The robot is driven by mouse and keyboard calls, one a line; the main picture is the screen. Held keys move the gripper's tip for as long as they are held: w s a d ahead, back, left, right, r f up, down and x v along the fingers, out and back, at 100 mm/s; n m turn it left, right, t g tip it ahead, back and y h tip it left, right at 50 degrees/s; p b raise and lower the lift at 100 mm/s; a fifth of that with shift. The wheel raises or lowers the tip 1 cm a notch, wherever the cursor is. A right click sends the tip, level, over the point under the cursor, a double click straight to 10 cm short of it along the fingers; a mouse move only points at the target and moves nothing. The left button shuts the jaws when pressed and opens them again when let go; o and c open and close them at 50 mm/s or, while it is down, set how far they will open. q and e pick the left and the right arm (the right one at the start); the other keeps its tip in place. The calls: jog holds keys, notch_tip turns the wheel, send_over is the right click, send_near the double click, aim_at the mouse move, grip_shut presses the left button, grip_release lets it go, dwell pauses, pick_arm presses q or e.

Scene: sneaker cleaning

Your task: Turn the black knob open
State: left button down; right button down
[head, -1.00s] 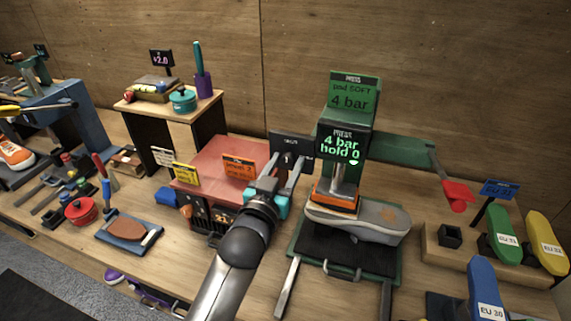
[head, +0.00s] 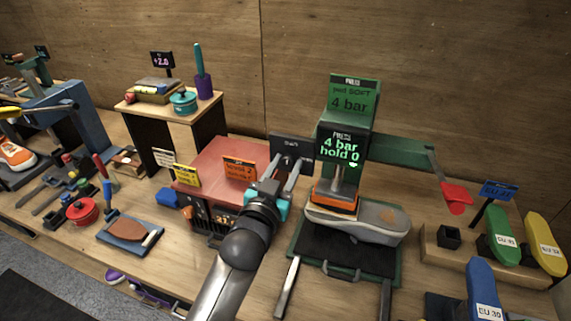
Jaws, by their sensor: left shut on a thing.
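The black knob is mostly hidden at the front of a small black panel (head: 291,146) to the left of the green press. My left gripper (head: 287,169) reaches up to this panel, its two grey fingers on either side of the knob's place. It is shut on what appears to be the black knob. The small lettering on the panel is too blurred to read surely. My right gripper is not in view.
The green press (head: 350,110) reads "4 bar hold 0"; its orange pad (head: 336,202) is over a grey shoe (head: 358,223). A red-topped box (head: 222,160) with tags stands left of my gripper. A red-ended lever (head: 457,197) sticks out at right.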

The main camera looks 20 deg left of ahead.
pick_arm(q)
jog(key=m+p, duration=0.1)
jog(key=m, duration=0.2)
jog(key=shift+r+p, duration=0.1)
jog(key=shift+p, duration=0.25)
jog(key=m+p, duration=0.1)
jog(key=m, duration=0.4)
jog(key=m+p, duration=0.1)
jog(key=m, duration=0.7)
jog(key=shift+m, duration=0.3)
jog(key=shift+c, duration=2.3)
grip_release()
